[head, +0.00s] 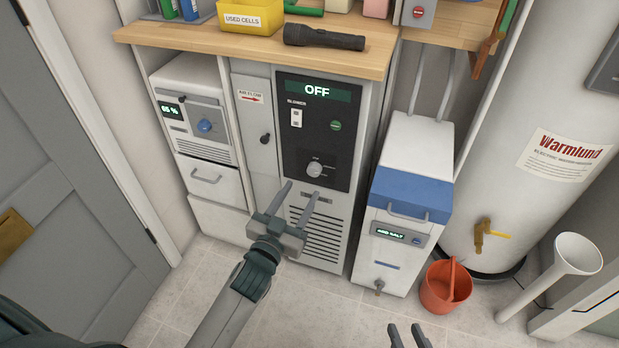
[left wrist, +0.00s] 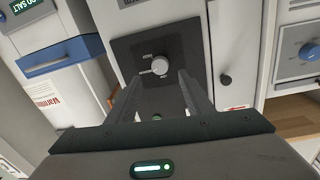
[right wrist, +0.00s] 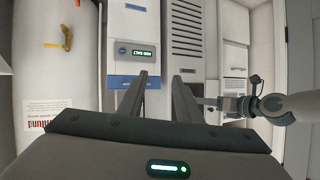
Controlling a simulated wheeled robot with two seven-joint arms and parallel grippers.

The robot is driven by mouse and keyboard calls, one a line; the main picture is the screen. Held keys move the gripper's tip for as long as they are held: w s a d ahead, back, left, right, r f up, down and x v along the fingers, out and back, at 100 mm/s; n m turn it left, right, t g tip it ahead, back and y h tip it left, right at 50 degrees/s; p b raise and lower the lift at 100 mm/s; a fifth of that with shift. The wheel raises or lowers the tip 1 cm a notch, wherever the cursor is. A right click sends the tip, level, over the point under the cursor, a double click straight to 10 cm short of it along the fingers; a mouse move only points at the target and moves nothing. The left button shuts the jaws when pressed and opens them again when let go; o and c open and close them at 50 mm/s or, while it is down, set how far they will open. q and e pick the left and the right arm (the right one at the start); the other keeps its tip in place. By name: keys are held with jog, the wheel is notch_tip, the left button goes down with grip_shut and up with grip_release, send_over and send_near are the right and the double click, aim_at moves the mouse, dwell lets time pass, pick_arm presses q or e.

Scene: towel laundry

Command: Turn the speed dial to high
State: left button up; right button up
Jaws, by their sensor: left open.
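The speed dial (head: 314,169) is a round light knob on the black control panel (head: 308,146) of the cabinet under the counter. It also shows in the left wrist view (left wrist: 160,65), framed by the fingers. A display (head: 317,91) at the panel's top reads OFF. My left gripper (head: 301,189) is open and empty, just below and in front of the dial in the head view, with no visible contact. My right gripper (head: 406,327) is open and empty, low in front of the salt unit.
A blower switch (head: 296,117) and a green button (head: 336,126) sit above the dial. A flashlight (head: 324,37) and a yellow bin (head: 250,16) rest on the counter (head: 190,34). The salt unit (head: 401,210) and an orange bucket (head: 446,287) stand at right.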

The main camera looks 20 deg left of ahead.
aim_at(312, 172)
pick_arm(q)
jog(key=shift+w+d+b, duration=0.15)
jog(key=shift+w, duration=1.6)
jog(key=shift+w+d+b, duration=0.15)
jog(key=shift+w, duration=1.6)
pick_arm(e)
jog(key=shift+w+a+r+t+y, duration=0.15)
jog(key=shift+w+a+r+t, duration=0.2)
jog(key=shift+r, duration=0.3)
jog(key=shift+w+a+r+t+y, duration=0.15)
jog(key=shift+r+t, duration=0.3)
jog(key=shift+r, duration=0.15)
pick_arm(q)
jog(key=shift+c, duration=0.2)
jog(key=c, duration=1)
